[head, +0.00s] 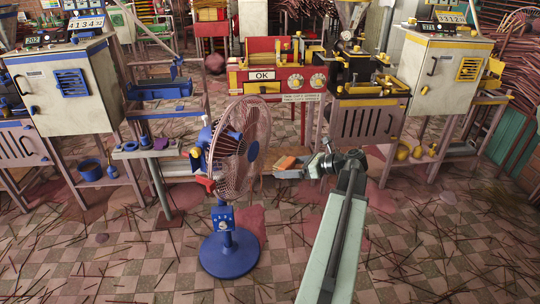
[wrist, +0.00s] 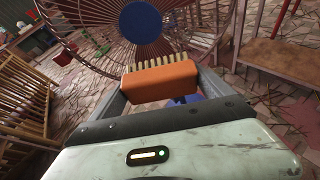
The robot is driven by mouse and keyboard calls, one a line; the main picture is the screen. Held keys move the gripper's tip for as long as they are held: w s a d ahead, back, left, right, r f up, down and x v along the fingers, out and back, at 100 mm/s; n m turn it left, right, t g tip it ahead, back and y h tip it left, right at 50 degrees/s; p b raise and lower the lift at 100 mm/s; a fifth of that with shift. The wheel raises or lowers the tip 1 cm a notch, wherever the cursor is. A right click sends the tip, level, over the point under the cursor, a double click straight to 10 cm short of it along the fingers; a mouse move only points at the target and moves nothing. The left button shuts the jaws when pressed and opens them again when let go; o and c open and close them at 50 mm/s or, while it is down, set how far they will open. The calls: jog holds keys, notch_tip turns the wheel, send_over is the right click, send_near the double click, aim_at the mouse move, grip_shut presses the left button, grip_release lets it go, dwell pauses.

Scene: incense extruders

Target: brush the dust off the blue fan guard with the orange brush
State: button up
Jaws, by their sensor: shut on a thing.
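The blue fan stands on the tiled floor in the head view, with a round blue base (head: 229,257). Its round wire guard (head: 257,125) looks dusty pink, with a blue centre disc (wrist: 147,20) in the wrist view. My gripper (head: 289,169) is right of the guard and low beside it. In the wrist view my gripper (wrist: 160,92) is shut on the orange brush (wrist: 160,79), one finger at each end. The cream bristles point away from me towards the guard's lower rim. The brush (head: 287,162) looks slightly apart from the guard; contact is unclear.
A red machine (head: 277,71) marked OK stands behind the fan. Cabinets with a blue vent (head: 72,82) and a yellow vent (head: 469,69) stand left and right. A small table (head: 140,150) is close left of the fan. Thin sticks litter the mostly open front floor.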

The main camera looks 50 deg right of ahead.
jog(key=s+d, duration=0.4)
jog(key=s, duration=1.1)
jog(key=shift+s+d, duration=0.2)
notch_tip(320, 180, up, 30)
jog(key=p, duration=3)
jog(key=shift+r, duration=0.15)
